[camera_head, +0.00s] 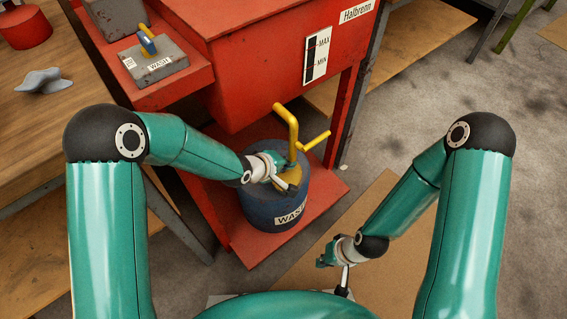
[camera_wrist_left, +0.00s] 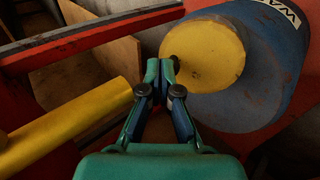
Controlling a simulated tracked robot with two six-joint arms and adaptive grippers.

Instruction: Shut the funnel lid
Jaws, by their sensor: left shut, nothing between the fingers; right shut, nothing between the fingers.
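A blue drum (camera_head: 262,210) with a white label stands on the red lower shelf. In the left wrist view the drum (camera_wrist_left: 270,70) has a round yellow piece (camera_wrist_left: 210,55) at its top, which looks like the funnel lid; I cannot tell how far it is tilted. In the head view my left arm partly hides the yellow piece (camera_head: 291,176). My left gripper (camera_head: 290,186) is shut and empty above the drum top. In the left wrist view its fingertips (camera_wrist_left: 163,68) are beside the yellow edge, near a dark knob (camera_wrist_left: 173,62); contact is unclear. My right gripper (camera_head: 325,258) is shut and empty, low at the right.
A yellow pipe (camera_head: 287,125) with a yellow handle (camera_head: 315,142) rises above the drum, close to my left gripper. The red tank (camera_head: 260,60) and its leg (camera_head: 345,115) stand behind. A wooden bench (camera_head: 40,110) is at the left.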

